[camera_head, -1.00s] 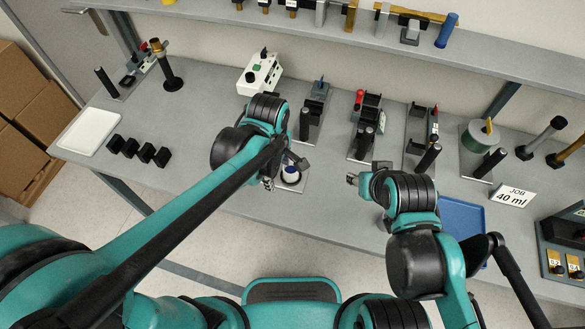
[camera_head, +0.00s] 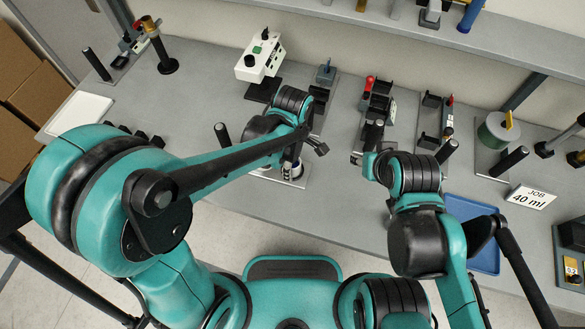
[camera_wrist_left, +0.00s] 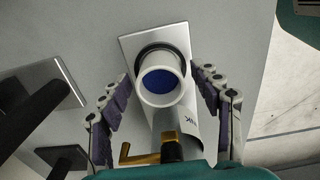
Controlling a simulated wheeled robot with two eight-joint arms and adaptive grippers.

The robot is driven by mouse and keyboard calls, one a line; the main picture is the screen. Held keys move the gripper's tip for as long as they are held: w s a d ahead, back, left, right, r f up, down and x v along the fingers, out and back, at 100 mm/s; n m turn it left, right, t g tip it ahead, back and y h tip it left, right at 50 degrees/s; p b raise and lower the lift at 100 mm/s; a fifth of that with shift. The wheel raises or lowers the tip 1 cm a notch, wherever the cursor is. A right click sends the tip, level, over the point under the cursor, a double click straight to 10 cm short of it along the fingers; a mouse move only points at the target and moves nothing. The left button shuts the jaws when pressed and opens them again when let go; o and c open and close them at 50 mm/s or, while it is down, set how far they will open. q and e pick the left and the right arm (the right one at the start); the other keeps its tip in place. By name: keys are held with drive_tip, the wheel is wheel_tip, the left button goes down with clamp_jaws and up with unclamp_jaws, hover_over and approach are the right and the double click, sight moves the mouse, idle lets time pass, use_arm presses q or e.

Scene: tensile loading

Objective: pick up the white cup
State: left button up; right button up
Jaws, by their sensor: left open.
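The white cup (camera_wrist_left: 147,90) has a blue inside and sits in a dark ring on a light metal plate (camera_wrist_left: 130,42). In the head view the cup (camera_head: 297,170) is partly hidden by my left gripper (camera_head: 304,158). In the left wrist view my left gripper (camera_wrist_left: 162,102) is open, with one padded finger on each side of the cup and gaps between fingers and cup. A silver cylinder with lettering and a brass lever (camera_wrist_left: 140,156) show below the cup in that view. My right gripper (camera_head: 358,159) is right of the cup, apart from it; its jaws are too small to read.
A white box with a green button (camera_head: 260,56) stands behind my left gripper. Several black-and-metal fixtures (camera_head: 375,100) stand to the right. A black post (camera_head: 222,135) stands left of the cup. A blue tray (camera_head: 470,209) and a "JOB 40 ml" sign (camera_head: 530,196) lie at the right.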

use_arm(q)
drive_tip(key=shift+f, duration=0.4)
drive_tip(key=shift+r, duration=0.1)
drive_tip(key=c, duration=1.2)
